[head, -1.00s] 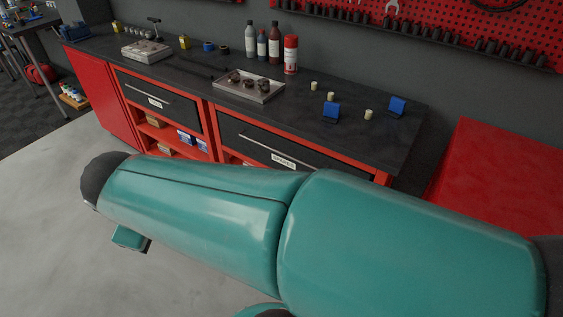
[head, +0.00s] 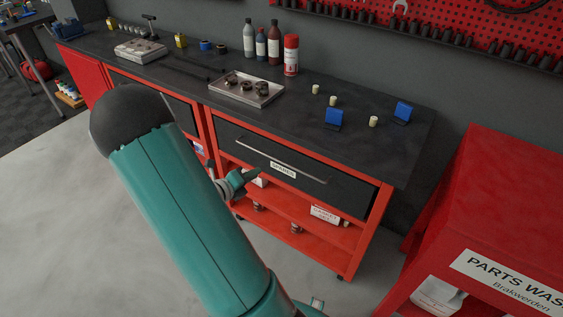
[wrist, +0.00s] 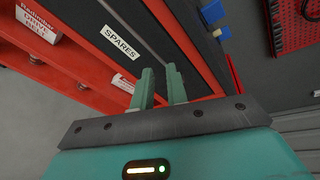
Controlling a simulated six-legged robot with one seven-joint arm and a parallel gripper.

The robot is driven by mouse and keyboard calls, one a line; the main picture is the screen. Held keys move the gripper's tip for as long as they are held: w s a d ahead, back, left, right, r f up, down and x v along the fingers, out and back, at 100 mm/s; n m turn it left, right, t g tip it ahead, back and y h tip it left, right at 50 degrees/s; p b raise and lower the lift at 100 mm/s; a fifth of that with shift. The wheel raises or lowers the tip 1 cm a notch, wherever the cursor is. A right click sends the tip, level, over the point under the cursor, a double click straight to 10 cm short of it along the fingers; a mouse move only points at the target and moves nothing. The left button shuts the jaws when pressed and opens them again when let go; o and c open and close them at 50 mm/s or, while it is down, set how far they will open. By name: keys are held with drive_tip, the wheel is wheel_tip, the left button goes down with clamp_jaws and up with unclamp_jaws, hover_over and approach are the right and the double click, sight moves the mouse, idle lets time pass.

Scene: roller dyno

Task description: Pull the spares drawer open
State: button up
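The spares drawer (head: 315,187) has a dark front with a white "SPARES" label and sits flush in the red bench. Its long grey bar handle (head: 262,148) runs along the front above the label. The label (wrist: 118,41) also shows in the wrist view on the dark drawer front. My gripper (head: 251,175) is in front of the drawer, near the label and below the handle, partly hidden by my arm. In the wrist view its two teal fingers (wrist: 160,85) stand a little apart with nothing between them. I cannot tell whether they touch the drawer.
On the dark benchtop (head: 300,110) are a metal tray (head: 262,97), several bottles, blue blocks and small pale cylinders. A red shelf (head: 315,240) with boxes lies below the drawer. A red parts washer (head: 480,215) stands at right.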

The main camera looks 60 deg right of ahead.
sight(282, 163)
drive_tip(key=s+d+f+n, duration=0.1)
drive_tip(key=d+f+n, duration=0.1)
drive_tip(key=d, duration=0.3)
drive_tip(key=s+d+f+n+t, duration=0.1)
drive_tip(key=d+f+n, duration=0.1)
drive_tip(key=d, duration=0.4)
drive_tip(key=s+d+f+n+h, duration=0.1)
drive_tip(key=d+f+n, duration=0.1)
drive_tip(key=d+f, duration=0.2)
drive_tip(key=shift+d+f+n+t, duration=0.15)
drive_tip(key=shift+d+t, duration=0.05)
drive_tip(key=shift+d, duration=0.3)
drive_tip(key=shift+d+f+n+t, duration=0.1)
drive_tip(key=shift+d+n+t, duration=0.1)
drive_tip(key=shift+d, duration=0.25)
clamp_jaws()
drive_tip(key=shift+w+a, duration=0.1)
drive_tip(key=f+v, duration=0.2)
drive_tip(key=v, duration=1)
drive_tip(key=a+f+v, duration=0.1)
drive_tip(key=f+v, duration=0.2)
drive_tip(key=v, duration=1)
drive_tip(key=shift+a, duration=0.25)
drive_tip(key=shift+w+f, duration=0.1)
